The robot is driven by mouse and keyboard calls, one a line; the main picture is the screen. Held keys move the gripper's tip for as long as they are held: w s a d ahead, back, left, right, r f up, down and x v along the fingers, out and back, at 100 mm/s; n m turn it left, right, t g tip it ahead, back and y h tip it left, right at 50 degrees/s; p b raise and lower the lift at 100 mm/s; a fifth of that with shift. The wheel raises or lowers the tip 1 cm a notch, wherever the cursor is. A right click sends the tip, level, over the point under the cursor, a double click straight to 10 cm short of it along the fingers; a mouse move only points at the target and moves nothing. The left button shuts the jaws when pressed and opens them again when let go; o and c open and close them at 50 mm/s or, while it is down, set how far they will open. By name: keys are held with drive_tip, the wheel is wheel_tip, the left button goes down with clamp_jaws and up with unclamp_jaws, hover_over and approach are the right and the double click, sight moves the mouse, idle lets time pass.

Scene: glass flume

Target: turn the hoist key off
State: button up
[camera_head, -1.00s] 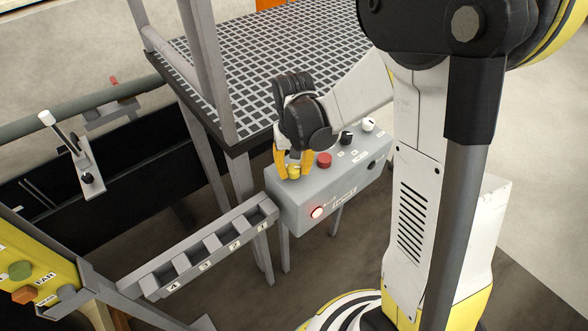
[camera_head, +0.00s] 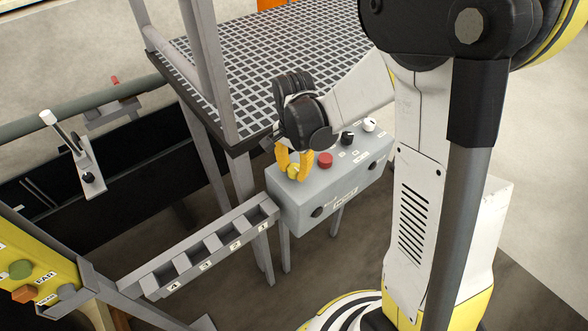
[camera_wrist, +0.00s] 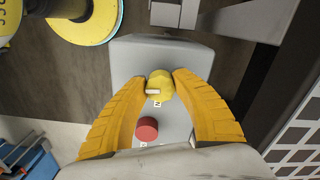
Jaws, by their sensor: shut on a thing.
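The hoist key appears to be the yellow knob (camera_head: 293,172) on top of the grey control box (camera_head: 355,194), at its left end. The wrist view shows this yellow knob (camera_wrist: 160,86) from above, with a pale pointer mark towards the left finger and a small letter label below it. My gripper (camera_head: 294,169) reaches down from above and is shut on the knob. In the wrist view my gripper (camera_wrist: 163,79) has one yellow finger on each side of it. The round lamp (camera_head: 316,212) on the box's front is dark. The labels are too small to read.
A red button (camera_head: 325,160) sits close beside my fingers, with a black knob (camera_head: 347,138) and a white knob (camera_head: 369,125) further right. A grated platform (camera_head: 290,50) stands behind. A numbered slotted rack (camera_head: 220,248) lies to the left of the box.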

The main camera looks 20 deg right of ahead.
sight(294, 168)
drive_tip(key=shift+m, duration=0.7)
drive_tip(key=o, duration=1.2)
wheel_tip(294, 168, up, 12)
